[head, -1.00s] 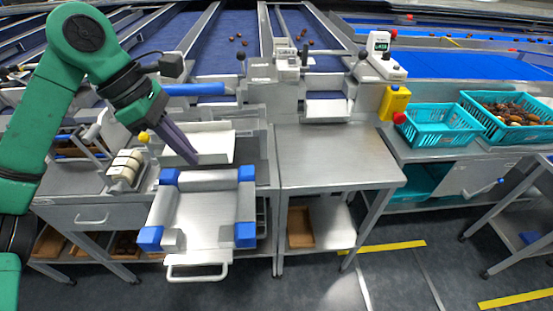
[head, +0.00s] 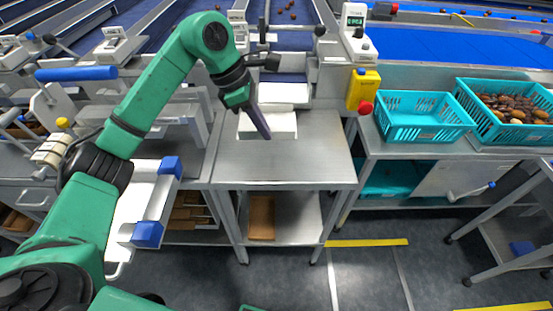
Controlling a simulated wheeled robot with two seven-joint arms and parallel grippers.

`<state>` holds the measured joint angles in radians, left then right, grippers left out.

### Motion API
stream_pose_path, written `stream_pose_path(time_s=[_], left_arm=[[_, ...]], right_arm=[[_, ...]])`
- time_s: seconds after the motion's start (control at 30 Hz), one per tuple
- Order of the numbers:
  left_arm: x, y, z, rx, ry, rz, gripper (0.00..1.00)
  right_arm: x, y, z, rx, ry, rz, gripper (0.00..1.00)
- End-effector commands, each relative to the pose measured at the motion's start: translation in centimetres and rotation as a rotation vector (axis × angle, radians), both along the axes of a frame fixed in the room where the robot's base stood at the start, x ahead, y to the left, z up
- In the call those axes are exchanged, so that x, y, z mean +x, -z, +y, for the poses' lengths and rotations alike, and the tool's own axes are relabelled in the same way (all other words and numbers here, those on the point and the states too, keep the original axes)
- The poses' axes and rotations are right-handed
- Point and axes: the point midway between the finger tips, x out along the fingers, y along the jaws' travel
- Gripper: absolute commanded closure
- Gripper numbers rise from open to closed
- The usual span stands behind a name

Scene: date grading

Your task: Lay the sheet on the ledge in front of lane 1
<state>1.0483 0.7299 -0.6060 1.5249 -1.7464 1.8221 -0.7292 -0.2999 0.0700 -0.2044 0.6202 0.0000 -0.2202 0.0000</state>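The white sheet (head: 284,123) is over the back part of the steel bench top (head: 290,166), below the white chute tray (head: 285,92) of the middle lane. My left gripper (head: 266,136) reaches down across the sheet to its front edge. It appears shut on the sheet; its fingers show nearly edge-on, so the grip itself is hard to see. I cannot tell whether the sheet touches the steel or hangs just above it. My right gripper is out of view.
A yellow box with a red button (head: 363,90) stands right of the bench. Teal crates (head: 424,133) sit farther right, one holding dates (head: 512,107). A white cart with blue corners (head: 148,234) is at left, partly behind my arm. The bench's front part is clear.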

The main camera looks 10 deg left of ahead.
Motion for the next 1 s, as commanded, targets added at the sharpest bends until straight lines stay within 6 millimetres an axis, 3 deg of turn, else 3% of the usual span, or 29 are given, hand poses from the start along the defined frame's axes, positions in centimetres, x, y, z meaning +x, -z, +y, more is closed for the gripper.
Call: stream_pose_path(time_s=[0.1,0.2,0.5,0.87,0.93,0.97,1.0], left_arm=[[-0.2,3.9,0.0,0.0,0.001,0.006,1.0],[-0.2,6.7,-0.1,0.0,0.002,0.004,1.0],[0.0,11.8,-0.1,-0.001,0.001,0.002,1.0],[0.0,12.7,-0.1,0.001,0.002,-0.002,1.0],[0.0,12.5,-0.1,0.0,0.002,-0.002,0.75],[0.0,12.5,-0.1,0.0,0.002,-0.002,0.68],[0.0,12.5,-0.1,0.0,0.002,-0.002,0.68]], right_arm=[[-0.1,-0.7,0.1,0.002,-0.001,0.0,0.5],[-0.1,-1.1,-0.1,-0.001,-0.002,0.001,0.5],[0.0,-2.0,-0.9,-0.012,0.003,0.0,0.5],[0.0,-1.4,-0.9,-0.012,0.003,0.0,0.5],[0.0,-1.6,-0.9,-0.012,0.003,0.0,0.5],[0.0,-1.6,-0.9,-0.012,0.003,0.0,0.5],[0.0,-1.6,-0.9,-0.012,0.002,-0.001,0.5]])
